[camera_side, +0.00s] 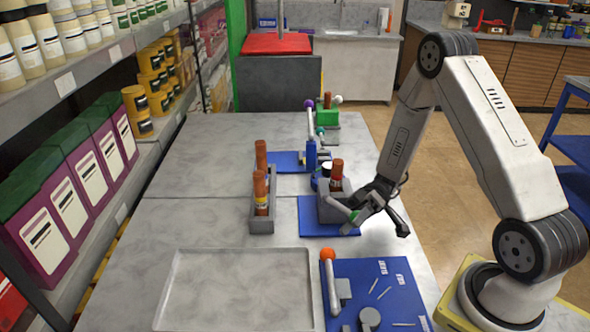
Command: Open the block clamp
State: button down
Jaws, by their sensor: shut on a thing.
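The block clamp (329,211) is a grey block on a blue mat in the middle of the table. A brown-capped bottle (337,178) stands in or just behind it. A pale lever with a green part (345,212) sticks out at its front. My gripper (372,210) is at the clamp's right front, shut on this lever. One dark finger shows to the right, and the exact contact is too small to see clearly.
A grey rack (262,226) with brown-capped bottles stands to the left. A shallow metal tray (172,290) lies at front left. A blue board (400,285) with an orange-knobbed lever (328,255) is in front. A green fixture (327,118) stands farther back.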

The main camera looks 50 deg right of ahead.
jog(key=shift+d+n+g, duration=0.25)
jog(key=shift+n+g, duration=0.05)
jog(key=shift+g, duration=0.2)
jog(key=shift+c, duration=1.1)
grip_release()
jog(key=w+d, duration=0.1)
jog(key=d, duration=0.6)
jog(key=shift+w+d, duration=0.15)
jog(key=shift+d, duration=0.2)
